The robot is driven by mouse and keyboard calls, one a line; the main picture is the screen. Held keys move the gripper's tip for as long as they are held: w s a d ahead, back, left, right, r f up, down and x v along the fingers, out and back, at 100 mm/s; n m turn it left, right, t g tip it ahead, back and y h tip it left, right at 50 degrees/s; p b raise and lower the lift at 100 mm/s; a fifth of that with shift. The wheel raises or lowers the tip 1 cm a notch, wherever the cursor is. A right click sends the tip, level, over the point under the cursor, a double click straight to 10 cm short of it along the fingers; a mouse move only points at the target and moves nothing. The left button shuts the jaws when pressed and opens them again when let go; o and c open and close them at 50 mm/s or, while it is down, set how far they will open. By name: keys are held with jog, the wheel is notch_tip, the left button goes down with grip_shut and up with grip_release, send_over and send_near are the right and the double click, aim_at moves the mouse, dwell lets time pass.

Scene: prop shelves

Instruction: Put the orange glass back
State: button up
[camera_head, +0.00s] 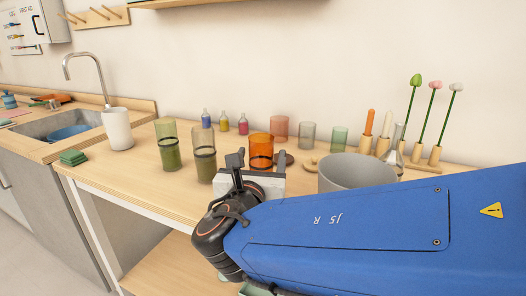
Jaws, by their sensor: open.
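The gripper's pale body hides the foot of the glass. I cannot tell whether the fingers reach around the glass or stop just short of it.
Two tall green-bottomed glasses (168,146) (203,155) stand left. A pink glass (280,129), a grey glass (307,135) and a green glass (339,139) stand behind. A grey bowl (350,172) is close at the right. Small bottles (224,122) stand near the wall.

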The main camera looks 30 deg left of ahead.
jog(key=v, duration=0.7)
dwell(0.5)
